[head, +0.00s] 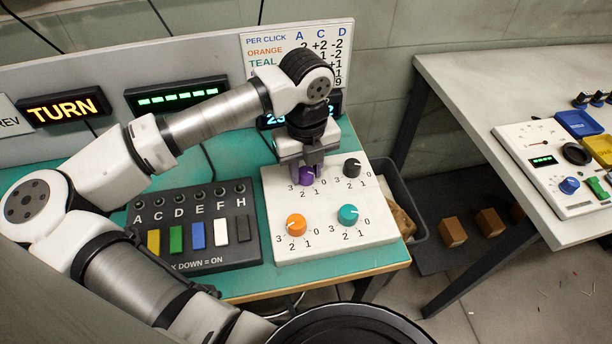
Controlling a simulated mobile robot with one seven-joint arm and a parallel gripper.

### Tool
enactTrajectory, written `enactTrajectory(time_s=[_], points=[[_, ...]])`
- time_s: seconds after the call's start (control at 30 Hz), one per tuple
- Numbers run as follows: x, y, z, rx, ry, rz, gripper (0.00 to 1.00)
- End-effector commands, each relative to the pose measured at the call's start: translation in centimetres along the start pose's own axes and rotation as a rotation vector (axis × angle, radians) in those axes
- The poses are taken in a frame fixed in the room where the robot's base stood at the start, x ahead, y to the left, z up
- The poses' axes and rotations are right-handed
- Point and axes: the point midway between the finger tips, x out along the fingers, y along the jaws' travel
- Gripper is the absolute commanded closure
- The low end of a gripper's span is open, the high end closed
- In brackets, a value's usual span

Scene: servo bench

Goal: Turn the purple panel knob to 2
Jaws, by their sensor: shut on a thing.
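The purple knob (306,176) is at the back left of the white knob panel (271,226) on the teal bench. Scale numbers 3, 2, 1 and 0 are printed around it, partly covered by my gripper. My gripper (306,172) points down from above and is shut on the purple knob, with a finger at each side. A light pointer mark shows on the knob top, but I cannot tell which number it points at.
A black knob (352,168), an orange knob (296,225) and a teal knob (348,215) share the panel. A dark switch box (190,258) with lettered coloured switches stands to the left. A chart board (262,38) and a partly hidden display (335,104) are behind my arm. Another table (455,85) is at right.

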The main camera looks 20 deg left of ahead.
Motion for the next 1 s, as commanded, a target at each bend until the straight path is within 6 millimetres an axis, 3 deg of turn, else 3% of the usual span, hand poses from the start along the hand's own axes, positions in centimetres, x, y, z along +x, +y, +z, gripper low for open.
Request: enactTrajectory(time_s=[0.07, 1.0], points=[[0.81, -0.02, 0.11, 0.069, -0.006, 0.0, 0.91], [0.24, -0.08, 0.09, 0.959, -0.005, -0.002, 0.91]])
